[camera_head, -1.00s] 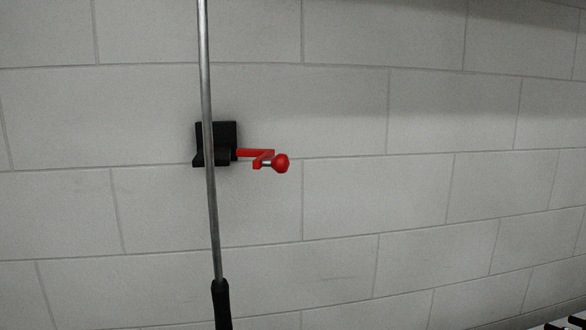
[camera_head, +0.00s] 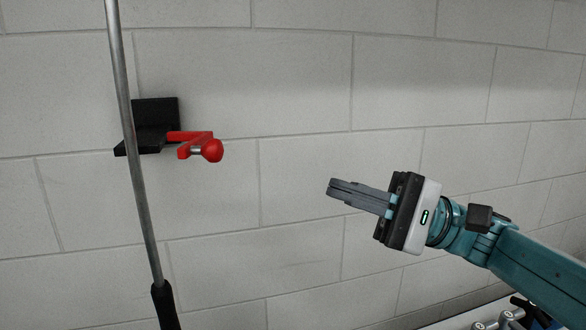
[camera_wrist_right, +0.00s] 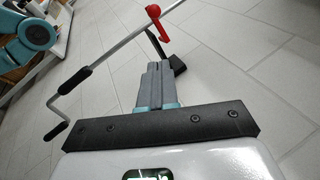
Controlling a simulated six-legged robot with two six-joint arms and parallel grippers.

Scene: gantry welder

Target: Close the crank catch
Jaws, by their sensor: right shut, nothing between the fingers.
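The crank catch is a black bracket (camera_head: 155,118) on the block wall with a red arm and red ball knob (camera_head: 212,150) sticking out to the right. A grey metal rod (camera_head: 131,120) with a black grip (camera_head: 165,305) passes upright in front of the bracket. My right gripper (camera_head: 332,189) is shut and empty, to the right of and below the knob, apart from it. In the right wrist view the shut fingers (camera_wrist_right: 154,70) point toward the red catch piece (camera_wrist_right: 156,22) and the rod (camera_wrist_right: 108,60). My left gripper is not in the head view.
The light block wall (camera_head: 300,90) is bare around the catch. At the lower right, partly behind my right arm, are some metallic parts (camera_head: 510,318). The space between knob and gripper is clear.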

